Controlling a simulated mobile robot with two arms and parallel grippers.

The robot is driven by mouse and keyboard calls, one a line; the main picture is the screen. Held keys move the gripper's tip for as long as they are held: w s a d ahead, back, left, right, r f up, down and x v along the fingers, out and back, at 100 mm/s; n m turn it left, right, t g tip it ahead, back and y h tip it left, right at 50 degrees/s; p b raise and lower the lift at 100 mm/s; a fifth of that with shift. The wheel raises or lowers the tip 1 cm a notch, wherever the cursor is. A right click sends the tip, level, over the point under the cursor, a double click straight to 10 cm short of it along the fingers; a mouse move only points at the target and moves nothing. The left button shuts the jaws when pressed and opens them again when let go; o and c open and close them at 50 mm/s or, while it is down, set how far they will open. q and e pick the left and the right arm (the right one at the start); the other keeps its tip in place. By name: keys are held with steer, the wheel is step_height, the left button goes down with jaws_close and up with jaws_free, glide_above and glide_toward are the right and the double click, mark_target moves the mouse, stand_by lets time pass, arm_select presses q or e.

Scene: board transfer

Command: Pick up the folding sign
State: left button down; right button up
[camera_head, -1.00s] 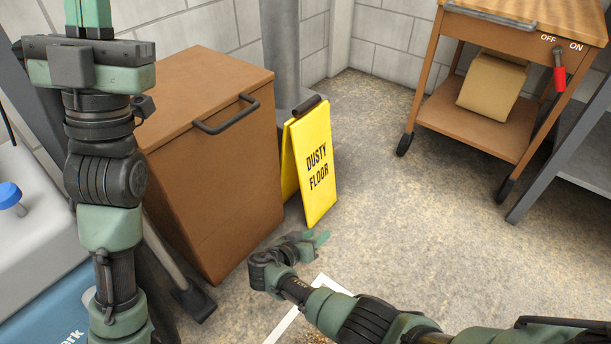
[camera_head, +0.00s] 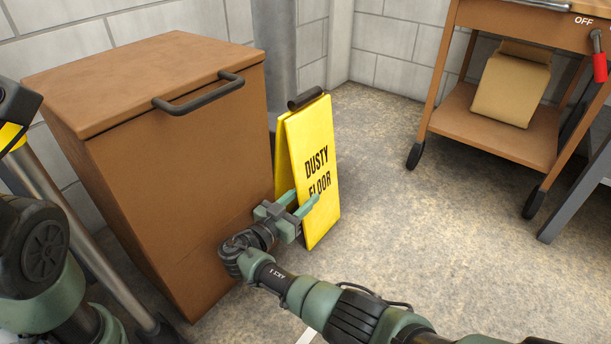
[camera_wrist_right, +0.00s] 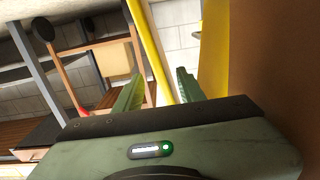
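The folding sign (camera_head: 318,150) is yellow with "DUSTY FLOOR" lettering and a dark handle (camera_head: 306,98) on top. It stands upright on the floor beside the brown bin, its two panels spread. My right gripper (camera_head: 298,203) is at the sign's lower left side, open. One finger shows in front of the lettered panel and the other near its left edge. In the right wrist view, the fingers (camera_wrist_right: 160,90) are apart, with a yellow panel (camera_wrist_right: 150,45) between them and the other panel (camera_wrist_right: 213,50) to the right.
The brown bin (camera_head: 185,170) with a dark handle stands close to the left of the sign and gripper. A grey column (camera_head: 275,50) is behind. A wheeled wooden cart (camera_head: 490,125) stands at right. Floor (camera_head: 420,260) right of the sign is clear.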

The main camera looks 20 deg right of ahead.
mark_target(313, 187)
steer(key=b+x, duration=0.2)
steer(key=x, duration=0.2)
steer(key=shift+f, duration=0.15)
steer(key=shift+w+d, duration=0.15)
steer(key=shift+r, duration=0.2)
jaws_close()
steer(key=shift+f, duration=0.1)
stand_by(0.7)
